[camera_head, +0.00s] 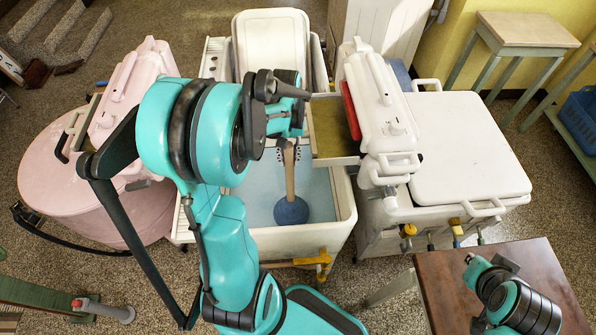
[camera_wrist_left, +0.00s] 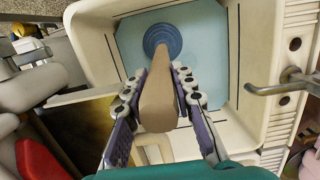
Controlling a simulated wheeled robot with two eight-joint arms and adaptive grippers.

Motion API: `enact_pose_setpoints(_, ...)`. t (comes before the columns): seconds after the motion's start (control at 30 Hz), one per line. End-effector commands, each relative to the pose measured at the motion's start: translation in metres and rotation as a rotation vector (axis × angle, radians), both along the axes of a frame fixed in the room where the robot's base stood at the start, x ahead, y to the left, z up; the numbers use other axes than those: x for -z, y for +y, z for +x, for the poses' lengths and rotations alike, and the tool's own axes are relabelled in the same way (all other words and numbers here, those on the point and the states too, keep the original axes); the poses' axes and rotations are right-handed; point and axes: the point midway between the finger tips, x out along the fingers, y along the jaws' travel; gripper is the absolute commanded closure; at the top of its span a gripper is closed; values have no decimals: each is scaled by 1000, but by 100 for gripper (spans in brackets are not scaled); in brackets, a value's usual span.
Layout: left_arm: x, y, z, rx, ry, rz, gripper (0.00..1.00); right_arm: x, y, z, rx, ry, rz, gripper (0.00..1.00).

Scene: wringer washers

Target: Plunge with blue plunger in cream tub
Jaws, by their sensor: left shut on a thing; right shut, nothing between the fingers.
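The blue plunger (camera_head: 291,211) has a ribbed blue head and a tan wooden handle. My left gripper (camera_head: 288,152) is shut around the upper handle above the cream tub (camera_head: 345,222). The handle stands nearly upright. The head is over the pale blue water inside the tub; whether it touches the water is hard to tell. In the left wrist view the plunger head (camera_wrist_left: 162,40) lies beyond the fingers (camera_wrist_left: 157,100), within the tub walls (camera_wrist_left: 235,60). My right gripper (camera_head: 474,262) is above the brown table at lower right, its fingers mostly hidden.
A pink round washer (camera_head: 45,170) stands left and a white washer (camera_head: 470,140) right of the tub. A white wringer (camera_head: 380,100) with a red part and a tray edge stand close beside the plunger. A brown table (camera_head: 540,265) is at lower right.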

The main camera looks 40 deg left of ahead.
Motion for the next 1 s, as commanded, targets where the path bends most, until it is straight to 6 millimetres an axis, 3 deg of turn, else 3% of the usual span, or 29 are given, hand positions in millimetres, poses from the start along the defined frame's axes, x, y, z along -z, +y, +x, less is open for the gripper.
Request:
enact_pose_setpoints(0.03,-11,0,0,0,0,0,100,-10,0,0,0,0,0,100)
enact_pose_setpoints(1.0,-129,0,0,0,0,0,100,-98,0,0,0,0,0,100)
